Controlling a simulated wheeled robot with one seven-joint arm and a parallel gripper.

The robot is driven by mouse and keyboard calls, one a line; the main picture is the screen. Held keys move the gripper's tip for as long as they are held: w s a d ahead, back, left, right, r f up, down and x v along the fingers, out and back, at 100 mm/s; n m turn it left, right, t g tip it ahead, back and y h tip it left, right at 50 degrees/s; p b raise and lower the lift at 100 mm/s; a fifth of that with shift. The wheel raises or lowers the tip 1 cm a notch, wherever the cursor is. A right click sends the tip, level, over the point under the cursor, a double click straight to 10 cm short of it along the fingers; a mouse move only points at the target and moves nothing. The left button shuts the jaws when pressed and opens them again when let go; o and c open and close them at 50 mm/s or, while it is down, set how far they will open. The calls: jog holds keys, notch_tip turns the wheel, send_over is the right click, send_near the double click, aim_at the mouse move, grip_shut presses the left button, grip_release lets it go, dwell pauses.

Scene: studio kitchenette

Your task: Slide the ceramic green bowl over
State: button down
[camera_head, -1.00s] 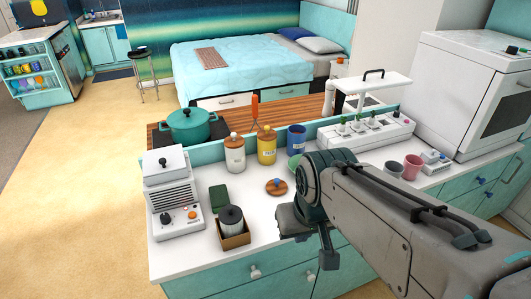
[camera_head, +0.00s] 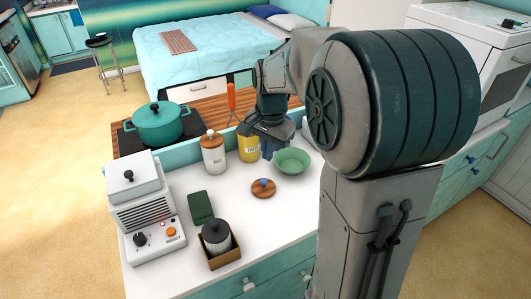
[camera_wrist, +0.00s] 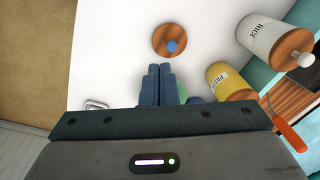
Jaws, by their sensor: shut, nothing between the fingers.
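The green bowl (camera_head: 291,163) stands upright on the white counter, right of the wooden lid in the head view. My gripper (camera_head: 268,151) is shut and empty, its fingers pointing down by the bowl's left rim. Whether they touch the bowl I cannot tell. In the wrist view my shut fingers (camera_wrist: 159,70) cover most of the bowl, and only a green sliver (camera_wrist: 183,91) shows beside them.
A round wooden lid with a blue knob (camera_head: 263,188) lies left of the bowl. The yellow pasta jar (camera_head: 249,148) and white rice jar (camera_head: 213,155) stand behind. A boxed dark canister (camera_head: 216,237) is in front. My arm hides the counter to the right.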

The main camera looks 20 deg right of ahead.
jog(key=w+d+f+m+g, duration=0.1)
jog(key=w+f+m, duration=0.35)
jog(key=w, duration=0.25)
jog(key=f, duration=1.1)
jog(key=shift+w+d, duration=0.15)
jog(key=shift+d, duration=0.05)
jog(key=d, duration=0.1)
jog(key=w+d+p, duration=0.1)
jog(key=d, duration=0.1)
jog(key=shift+w+d+r, duration=0.1)
jog(key=shift+d+r, duration=0.05)
jog(key=shift+w+d, duration=0.1)
jog(key=shift+d, duration=0.15)
jog(key=shift+w, duration=0.1)
